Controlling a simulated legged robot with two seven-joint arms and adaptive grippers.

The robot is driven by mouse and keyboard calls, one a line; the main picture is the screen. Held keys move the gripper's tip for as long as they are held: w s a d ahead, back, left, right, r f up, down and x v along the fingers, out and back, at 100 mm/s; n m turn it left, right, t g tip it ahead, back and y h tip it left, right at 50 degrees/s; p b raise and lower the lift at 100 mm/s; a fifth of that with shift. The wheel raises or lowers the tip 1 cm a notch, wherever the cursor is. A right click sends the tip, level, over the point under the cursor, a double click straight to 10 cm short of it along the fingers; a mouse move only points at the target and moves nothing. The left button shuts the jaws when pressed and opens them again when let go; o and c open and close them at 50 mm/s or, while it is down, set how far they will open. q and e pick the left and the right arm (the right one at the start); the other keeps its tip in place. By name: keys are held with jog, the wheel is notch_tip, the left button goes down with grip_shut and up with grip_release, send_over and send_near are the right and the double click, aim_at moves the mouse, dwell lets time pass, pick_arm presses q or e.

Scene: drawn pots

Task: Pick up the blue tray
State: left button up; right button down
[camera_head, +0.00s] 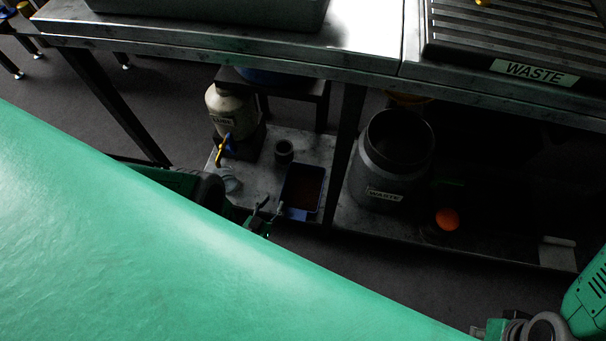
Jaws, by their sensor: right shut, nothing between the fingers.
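The blue tray (297,213) is a small rectangular tray with a dark brownish inside. It sits on the low grey shelf under the bench, near the middle of the view. My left gripper (270,208) is at the tray's near left corner, with its fingers apart. I cannot tell whether a finger touches the rim. My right gripper (478,331) shows only in part at the bottom edge, far from the tray, shut and empty.
A small dark cup (284,151) and a pale container with a blue and yellow tap (226,110) stand behind the tray. A bench leg (343,150) rises to its right. Beyond are a waste bin (395,165) and an orange ball (447,219). The bench top (240,50) overhangs the shelf.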

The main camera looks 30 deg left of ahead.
aim_at(301, 193)
pick_arm(q)
jog(key=shift+x, duration=1.25)
jog(key=b+x, duration=0.2)
jog(key=x, duration=0.3)
grip_shut()
